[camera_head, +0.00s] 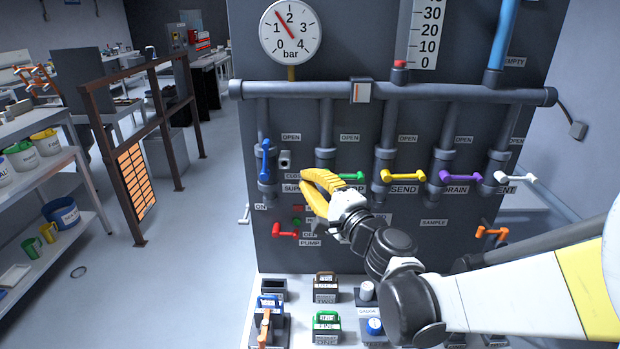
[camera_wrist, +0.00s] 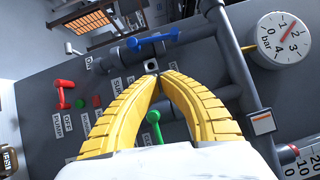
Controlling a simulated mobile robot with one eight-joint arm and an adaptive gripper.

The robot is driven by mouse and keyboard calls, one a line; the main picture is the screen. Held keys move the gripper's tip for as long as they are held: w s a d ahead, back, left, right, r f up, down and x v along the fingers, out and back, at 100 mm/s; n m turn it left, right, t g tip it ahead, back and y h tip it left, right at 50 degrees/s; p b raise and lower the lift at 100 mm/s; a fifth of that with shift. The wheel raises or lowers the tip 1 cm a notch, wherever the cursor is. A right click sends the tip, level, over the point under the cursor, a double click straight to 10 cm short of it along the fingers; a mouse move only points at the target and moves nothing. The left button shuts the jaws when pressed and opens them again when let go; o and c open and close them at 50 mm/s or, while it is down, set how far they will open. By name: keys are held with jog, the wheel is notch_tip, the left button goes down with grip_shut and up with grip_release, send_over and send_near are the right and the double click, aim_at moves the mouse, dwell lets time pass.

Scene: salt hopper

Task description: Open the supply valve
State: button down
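The supply valve's blue lever (camera_head: 265,160) is on the leftmost pipe of the grey panel, upright along the pipe and beside the OPEN label. The wrist view shows the same blue lever (camera_wrist: 152,41) beyond my fingertips. My gripper (camera_head: 304,182) has yellow fingers and is right of the lever, in front of the panel. In the wrist view my gripper (camera_wrist: 160,76) has its tips together, with nothing visible between them. It looks apart from the lever. The SUPPLY label is partly hidden by my fingers.
A small grey block (camera_head: 285,160) protrudes just right of the blue lever. A green lever (camera_head: 350,176), a purple lever (camera_head: 461,176) and other levers are to the right. A red lever (camera_head: 285,231) is below. The pressure gauge (camera_head: 290,32) reads between 1 and 2 bar.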

aim_at(272, 160)
jog(key=x, duration=0.3)
jog(key=a+b+x, duration=0.1)
jog(key=x, duration=0.1)
jog(key=s+x, duration=0.1)
jog(key=x, duration=0.2)
jog(key=shift+w+a+r, duration=0.1)
jog(key=shift+w+a, duration=0.05)
jog(key=shift+a, duration=0.4)
jog(key=shift+w+a, duration=0.15)
jog(key=shift+a, duration=0.2)
jog(key=shift+r, duration=0.1)
jog(key=shift+a+r, duration=0.2)
jog(key=shift+a, duration=0.55)
